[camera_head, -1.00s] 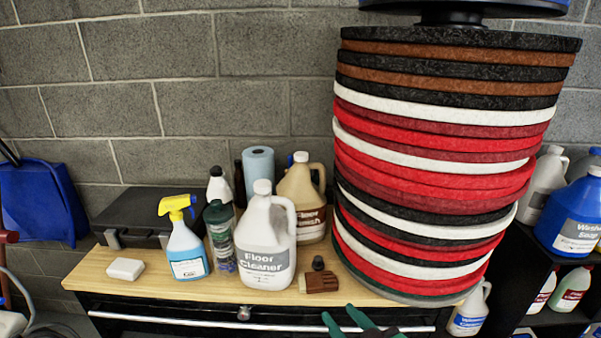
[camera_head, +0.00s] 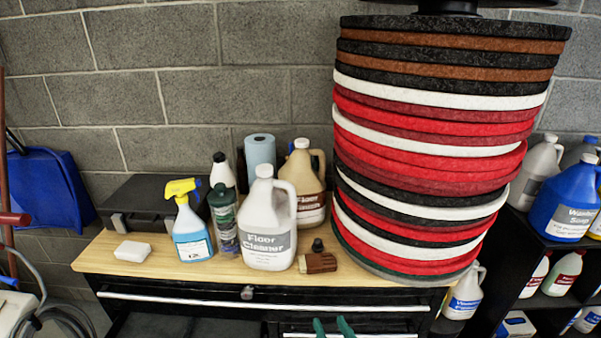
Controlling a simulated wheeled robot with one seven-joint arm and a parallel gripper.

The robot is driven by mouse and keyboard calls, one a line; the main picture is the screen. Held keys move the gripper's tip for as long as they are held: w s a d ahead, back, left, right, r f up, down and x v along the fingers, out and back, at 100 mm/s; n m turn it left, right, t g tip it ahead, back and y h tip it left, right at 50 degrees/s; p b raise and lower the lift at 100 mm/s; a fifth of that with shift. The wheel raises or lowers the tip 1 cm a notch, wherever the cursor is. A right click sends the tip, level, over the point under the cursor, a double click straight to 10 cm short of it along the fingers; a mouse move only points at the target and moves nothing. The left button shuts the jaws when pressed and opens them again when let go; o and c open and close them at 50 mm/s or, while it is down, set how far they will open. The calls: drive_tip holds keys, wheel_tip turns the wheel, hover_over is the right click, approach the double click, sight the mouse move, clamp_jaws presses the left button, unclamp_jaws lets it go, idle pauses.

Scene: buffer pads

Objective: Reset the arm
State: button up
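My gripper (camera_head: 332,325) shows only as two green fingertips at the bottom edge, in front of the workbench drawers. The tips stand apart with a gap between them, and I see nothing held in the gap. The rest of my gripper and arm is out of view. A tall stack of round pads (camera_head: 430,130) in black, brown, red and white stands on the right of the wooden bench top (camera_head: 110,258).
On the bench are a white block (camera_head: 132,251), spray bottle (camera_head: 190,235), green-capped bottle (camera_head: 223,218), floor cleaner jug (camera_head: 268,230), brown-labelled jug (camera_head: 300,195) and small brown brush (camera_head: 318,259). A dark shelf (camera_head: 520,260) with bottles stands right; a blue dustpan (camera_head: 48,190) hangs left.

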drive_tip(key=s+a+f+m+h, duration=0.2)
drive_tip(key=s+f, duration=0.4)
drive_tip(key=s, duration=0.1)
drive_tip(key=s+a+f+m+h, duration=0.2)
drive_tip(key=s+a+f, duration=0.1)
drive_tip(key=s+f, duration=0.35)
drive_tip(key=s+a+r+n, duration=0.1)
drive_tip(key=s, duration=0.8)
drive_tip(key=s+a+r+n+t, duration=0.1)
drive_tip(key=s+n, duration=0.1)
drive_tip(key=s, duration=0.7)
drive_tip(key=shift+s+a+r+y, duration=0.15)
drive_tip(key=shift+s+a+y, duration=0.05)
drive_tip(key=shift+s+y, duration=0.15)
